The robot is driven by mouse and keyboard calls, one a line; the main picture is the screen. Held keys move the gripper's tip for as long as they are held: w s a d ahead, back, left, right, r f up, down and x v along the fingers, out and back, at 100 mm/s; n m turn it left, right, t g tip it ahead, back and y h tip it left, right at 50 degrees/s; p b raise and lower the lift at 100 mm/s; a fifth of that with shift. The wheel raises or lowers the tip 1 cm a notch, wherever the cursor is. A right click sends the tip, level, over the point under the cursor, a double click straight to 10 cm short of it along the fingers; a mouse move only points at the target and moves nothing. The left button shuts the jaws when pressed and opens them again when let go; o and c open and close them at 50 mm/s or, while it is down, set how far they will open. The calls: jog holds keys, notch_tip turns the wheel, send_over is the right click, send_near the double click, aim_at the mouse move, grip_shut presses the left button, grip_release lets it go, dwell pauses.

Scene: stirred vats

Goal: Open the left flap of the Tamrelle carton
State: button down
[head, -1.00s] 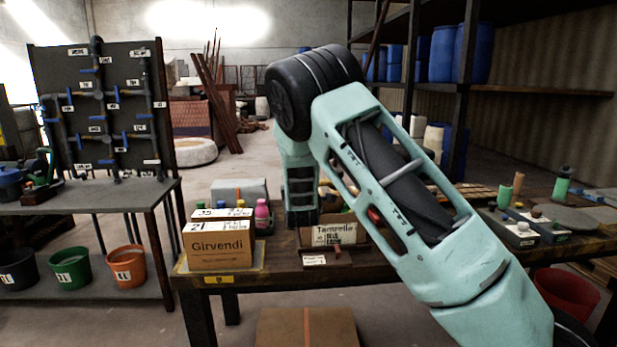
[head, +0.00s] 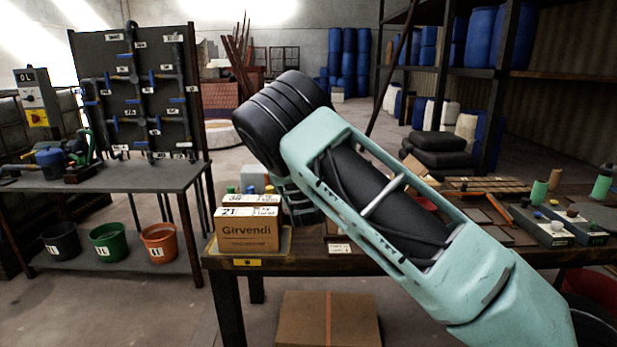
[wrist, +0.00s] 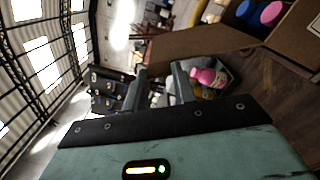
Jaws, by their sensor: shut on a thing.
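The Tamrelle carton shows in the wrist view as a brown cardboard box (wrist: 298,42) at the upper right, with blue and pink caps inside it. A brown flap (wrist: 215,42) reaches out from the carton to the left, towards my fingertips. My gripper (wrist: 160,73) is shut on the outer end of this flap; the exact contact is small and dark. In the head view my arm hides the carton and the gripper.
The Girvendi box (head: 249,232) stands left of my arm on the wooden table (head: 290,262). A tray with a pink-capped bottle (wrist: 208,77) lies close to my fingers. Grey boxes (head: 541,226) stand at the right. A closed carton (head: 328,320) is on the floor.

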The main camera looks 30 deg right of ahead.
jog(key=c, duration=1.1)
grip_release()
jog(key=b+v, duration=0.1)
jog(key=v, duration=1.6)
jog(key=shift+s+a, duration=0.1)
jog(key=shift+a, duration=0.15)
